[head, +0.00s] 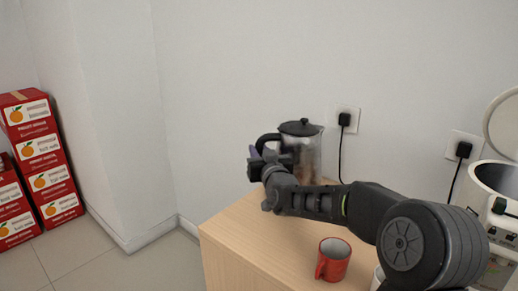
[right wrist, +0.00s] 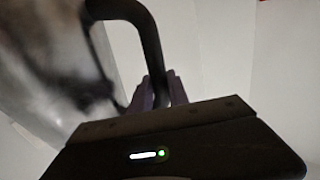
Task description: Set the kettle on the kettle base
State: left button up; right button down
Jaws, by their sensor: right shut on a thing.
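The kettle (head: 312,148) has a clear body with a black lid and a black handle. It looks upright in the head view, near the wall above the back of the wooden counter (head: 240,240). My right gripper (head: 258,160) is shut on the kettle's handle. In the right wrist view, its purple fingertips (right wrist: 160,92) are at the black handle (right wrist: 148,35), and the blurred kettle body (right wrist: 50,70) fills the left side. The kettle's bottom is hidden behind my right arm, so I cannot tell what it rests on. I cannot make out the kettle base. My left gripper is out of view.
A red mug (head: 333,260) stands on the counter in front of my right arm, with part of a white object beside it. A black plug (head: 344,119) with a cord is in the wall. A pot-like appliance (head: 495,178) stands at right. Red cartons (head: 40,150) are stacked at far left.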

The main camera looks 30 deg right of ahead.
jog(key=shift+f+b, duration=0.35)
jog(key=shift+f, duration=0.3)
jog(key=shift+b, duration=0.65)
dwell(1.3)
jog(key=shift+f+b, duration=0.7)
jog(key=c, duration=1.5)
grip_release()
jog(key=shift+c, duration=0.2)
jog(key=shift+s+f, duration=0.1)
jog(key=shift+f, duration=0.25)
jog(key=b+v, duration=0.3)
jog(key=v, duration=0.8)
jog(key=shift+b, duration=0.35)
jog(key=shift+r, duration=0.3)
